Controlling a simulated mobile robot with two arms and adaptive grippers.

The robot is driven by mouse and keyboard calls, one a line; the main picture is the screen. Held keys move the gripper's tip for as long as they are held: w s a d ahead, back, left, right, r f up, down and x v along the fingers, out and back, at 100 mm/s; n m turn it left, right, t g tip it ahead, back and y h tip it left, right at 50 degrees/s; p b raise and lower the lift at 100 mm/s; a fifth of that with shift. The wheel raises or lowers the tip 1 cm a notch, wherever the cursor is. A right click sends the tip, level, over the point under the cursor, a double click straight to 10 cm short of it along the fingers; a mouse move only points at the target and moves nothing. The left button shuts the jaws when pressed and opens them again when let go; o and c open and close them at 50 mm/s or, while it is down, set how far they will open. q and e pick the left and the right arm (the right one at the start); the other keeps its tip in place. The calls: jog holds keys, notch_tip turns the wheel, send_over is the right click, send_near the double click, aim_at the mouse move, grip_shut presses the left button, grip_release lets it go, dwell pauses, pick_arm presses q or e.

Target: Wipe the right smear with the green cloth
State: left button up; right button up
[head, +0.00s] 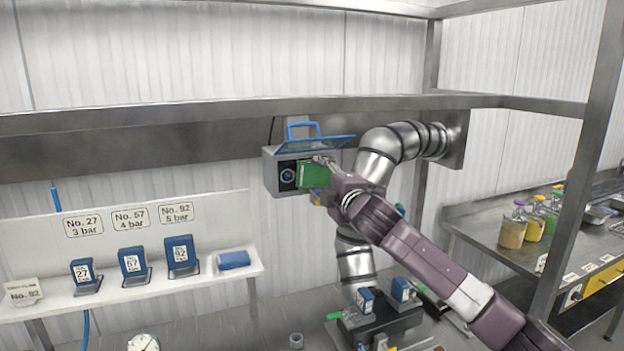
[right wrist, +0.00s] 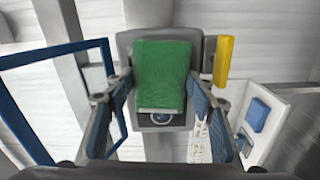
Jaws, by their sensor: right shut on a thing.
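My right gripper (head: 326,170) is shut on the green cloth (head: 311,174) and holds it up in front of a grey box (head: 272,176). The box has a round dark lens (head: 287,177), which shows just left of the cloth. In the right wrist view the cloth (right wrist: 162,70) sits between my two blue-padded fingers (right wrist: 163,98) and covers much of the box face. The lens (right wrist: 160,118) shows below the cloth there. I cannot tell whether the cloth touches the box. No smear can be made out. My left gripper is not seen.
A blue-framed lid (head: 316,145) is raised above the box. A steel pipe arm (head: 380,155) stands behind my right arm. The white shelf (head: 130,300) at left carries blue numbered blocks (head: 135,264) and a folded blue cloth (head: 233,260). Jars (head: 513,228) stand at right.

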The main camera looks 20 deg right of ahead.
aim_at(290, 176)
jog(key=shift+w+d, duration=0.1)
jog(key=shift+d, duration=0.85)
jog(key=shift+a+r, duration=0.15)
jog(key=shift+a, duration=0.1)
jog(key=shift+s+a, duration=0.2)
jog(key=shift+a, duration=3.95)
jog(key=shift+d, duration=0.1)
jog(key=shift+s+d, duration=0.1)
jog(key=shift+s, duration=2.95)
